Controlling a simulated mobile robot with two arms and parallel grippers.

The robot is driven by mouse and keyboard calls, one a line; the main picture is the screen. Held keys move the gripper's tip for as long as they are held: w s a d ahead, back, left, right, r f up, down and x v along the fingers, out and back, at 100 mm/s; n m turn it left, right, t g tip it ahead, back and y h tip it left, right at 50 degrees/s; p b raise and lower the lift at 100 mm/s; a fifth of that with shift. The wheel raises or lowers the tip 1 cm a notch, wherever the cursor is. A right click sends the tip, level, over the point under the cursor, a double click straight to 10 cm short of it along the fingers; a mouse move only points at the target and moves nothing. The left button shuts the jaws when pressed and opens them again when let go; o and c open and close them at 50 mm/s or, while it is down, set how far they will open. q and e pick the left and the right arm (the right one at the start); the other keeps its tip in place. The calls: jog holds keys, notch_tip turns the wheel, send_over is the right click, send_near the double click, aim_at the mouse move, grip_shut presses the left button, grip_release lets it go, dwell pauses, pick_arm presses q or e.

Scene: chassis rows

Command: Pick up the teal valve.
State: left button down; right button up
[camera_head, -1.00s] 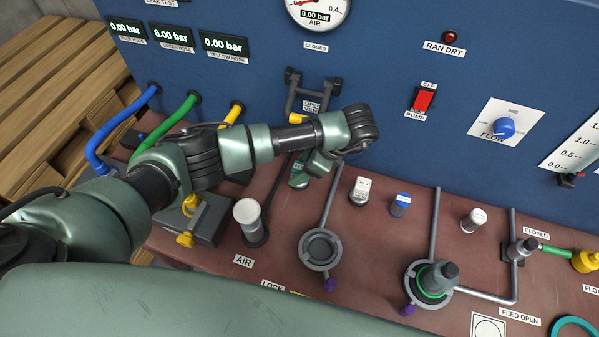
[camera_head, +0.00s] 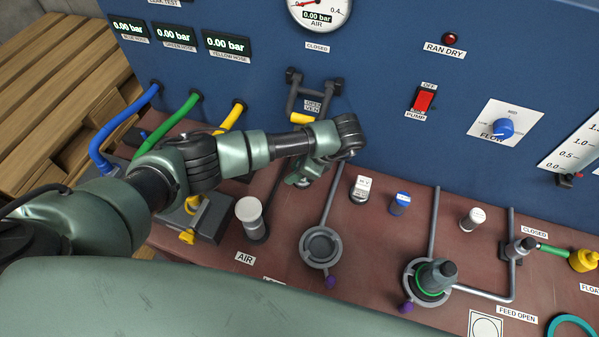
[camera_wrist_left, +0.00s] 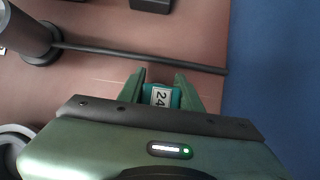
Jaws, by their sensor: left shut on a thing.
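The teal valve (camera_wrist_left: 176,100) sits between the two fingers of my left gripper (camera_wrist_left: 160,94) in the left wrist view. A white label reading 24 faces the camera there. The gripper is shut on the valve. In the head view my left gripper (camera_head: 300,178) points down over the red-brown bench, left of the white-labelled cap. The valve is mostly hidden by the gripper in that view, and I cannot tell how far it is from the bench. My right gripper is not in view.
A white-capped air post (camera_head: 250,218) stands left of the gripper and a grey ring socket (camera_head: 320,247) in front. White (camera_head: 361,188) and blue (camera_head: 400,203) capped parts stand to the right. The blue panel (camera_head: 390,60) with a grey vent handle (camera_head: 313,95) rises behind.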

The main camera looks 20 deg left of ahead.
pick_arm(q)
jog(key=shift+r+b, duration=0.35)
jog(key=shift+r, duration=0.25)
jog(key=shift+a+b+v, duration=0.2)
jog(key=shift+b+v, duration=0.4)
jog(key=shift+v, duration=0.4)
jog(key=s+d, duration=0.3)
jog(key=d, duration=0.2)
jog(key=s+d+b, duration=0.1)
jog(key=s+d, duration=0.2)
jog(key=d, duration=0.2)
jog(key=s+d, duration=0.3)
jog(key=d, duration=0.2)
jog(key=shift+s+r, duration=0.15)
jog(key=shift+r, duration=0.1)
jog(key=shift+r+p, duration=0.3)
jog(key=shift+r, duration=0.3)
jog(key=shift+a, duration=0.1)
